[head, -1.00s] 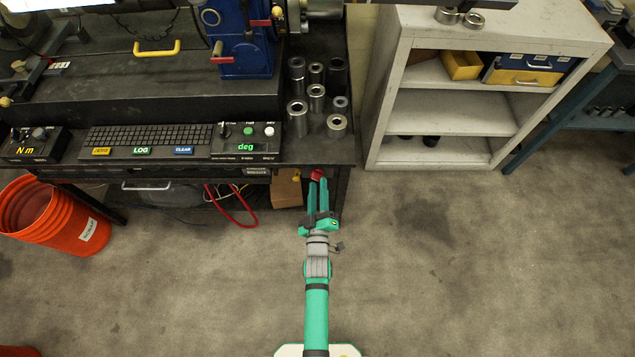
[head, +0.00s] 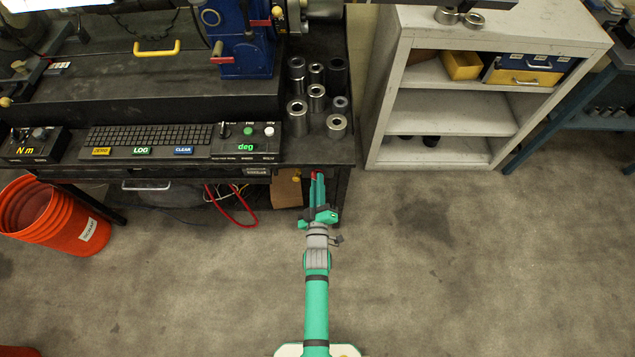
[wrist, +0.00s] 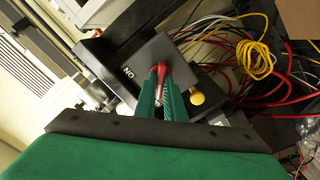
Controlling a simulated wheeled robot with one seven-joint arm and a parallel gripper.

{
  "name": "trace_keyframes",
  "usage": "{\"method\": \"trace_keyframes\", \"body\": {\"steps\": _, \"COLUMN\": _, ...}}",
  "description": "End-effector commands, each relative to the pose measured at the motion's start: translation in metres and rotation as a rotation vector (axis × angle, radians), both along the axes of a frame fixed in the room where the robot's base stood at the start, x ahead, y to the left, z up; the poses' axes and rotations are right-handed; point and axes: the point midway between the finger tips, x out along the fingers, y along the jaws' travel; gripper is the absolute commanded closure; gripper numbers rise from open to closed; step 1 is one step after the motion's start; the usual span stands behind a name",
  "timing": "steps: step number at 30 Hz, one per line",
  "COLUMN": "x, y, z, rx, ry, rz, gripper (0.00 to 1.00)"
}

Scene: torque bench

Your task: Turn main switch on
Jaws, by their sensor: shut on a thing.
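The main switch is a dark grey box (wrist: 185,52) with a red lever (wrist: 160,70) on its face and an "ON" mark (wrist: 128,73) beside the lever, in the wrist view. My gripper (wrist: 163,84) has its green fingers shut on the red lever. In the head view my gripper (head: 317,176) reaches under the bench's right front corner, and only a speck of red shows at its tips. The box is hidden there by the bench top.
A yellow knob (wrist: 197,99) sits close to my fingers. Loose coloured cables (wrist: 240,60) hang to the right of the box. In the head view the bench top (head: 300,155) overhangs my fingertips. An orange bucket (head: 50,215) stands at left; the floor around my arm is clear.

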Motion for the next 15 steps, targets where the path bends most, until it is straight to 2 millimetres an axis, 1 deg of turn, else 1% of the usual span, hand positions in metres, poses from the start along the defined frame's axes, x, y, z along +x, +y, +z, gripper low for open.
{"method": "trace_keyframes", "body": {"steps": 8, "x": 0.0001, "y": 0.0001, "z": 0.0011, "rx": 0.109, "ry": -0.002, "rz": 0.001, "gripper": 1.0}}
{"method": "trace_keyframes", "body": {"steps": 15, "x": 0.0001, "y": -0.0004, "z": 0.0016, "rx": 0.307, "ry": -0.004, "rz": 0.0, "gripper": 1.0}}
